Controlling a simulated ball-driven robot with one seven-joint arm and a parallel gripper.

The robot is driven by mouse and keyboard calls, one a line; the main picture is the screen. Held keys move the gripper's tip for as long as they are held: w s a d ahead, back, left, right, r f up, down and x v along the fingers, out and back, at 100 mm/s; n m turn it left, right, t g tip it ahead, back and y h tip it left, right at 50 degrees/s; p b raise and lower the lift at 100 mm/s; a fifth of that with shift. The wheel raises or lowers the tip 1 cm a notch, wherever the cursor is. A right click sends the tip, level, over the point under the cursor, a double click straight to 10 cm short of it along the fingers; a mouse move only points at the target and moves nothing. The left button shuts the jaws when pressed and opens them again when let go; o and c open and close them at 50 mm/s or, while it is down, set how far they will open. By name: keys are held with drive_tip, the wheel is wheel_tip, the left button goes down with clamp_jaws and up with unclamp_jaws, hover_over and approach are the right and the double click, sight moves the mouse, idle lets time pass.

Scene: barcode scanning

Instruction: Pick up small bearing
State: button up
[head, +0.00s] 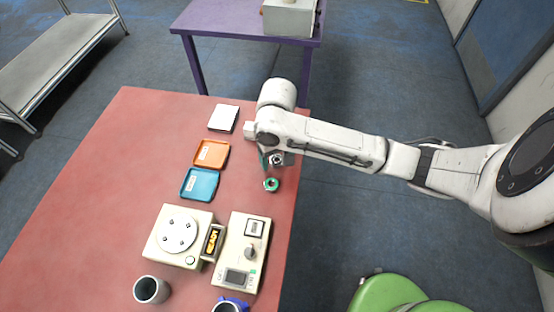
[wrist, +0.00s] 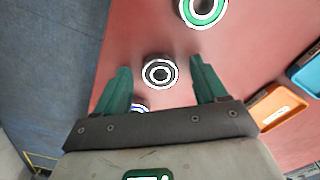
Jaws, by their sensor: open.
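A small round bearing (wrist: 160,72) with dark and white rings lies on the red table, between and just beyond my fingertips in the wrist view. It also shows beside my gripper in the head view (head: 278,159). My gripper (wrist: 161,80) is open, with its two green fingers apart and nothing held. A larger bearing with a green ring (wrist: 203,11) lies farther up in the wrist view; it also shows in the head view (head: 271,185). A third round piece with a blue edge (wrist: 139,107) is mostly hidden by my left finger and gripper body.
The red table (head: 110,170) holds a white tray (head: 223,118), an orange tray (head: 219,147) and a blue tray (head: 206,178) left of my gripper. Two beige devices (head: 160,240) (head: 240,250) and a grey cup (head: 150,289) stand nearer. The table's right edge is close.

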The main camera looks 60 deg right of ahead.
drive_tip(key=c, duration=1.2)
drive_tip(key=shift+o, duration=0.2)
drive_tip(key=shift+r, duration=0.1)
